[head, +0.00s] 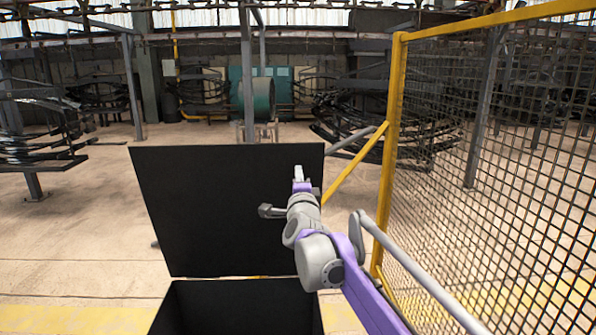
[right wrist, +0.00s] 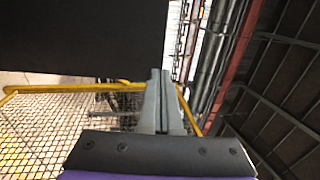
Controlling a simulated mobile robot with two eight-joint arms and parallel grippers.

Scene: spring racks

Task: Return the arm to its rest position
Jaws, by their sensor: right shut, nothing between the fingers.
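My right arm, grey and purple, reaches up from the lower right in the head view. Its gripper (head: 298,173) is in front of the upright black panel, near the panel's right side. In the right wrist view the two grey fingers of the right gripper (right wrist: 160,75) lie together, shut with nothing between them. My left gripper is in neither view.
A black box (head: 240,310) with its black panel (head: 220,205) standing upright is ahead of me. A yellow-framed mesh fence (head: 490,170) runs close along the right. Racks of dark springs (head: 35,135) stand farther back.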

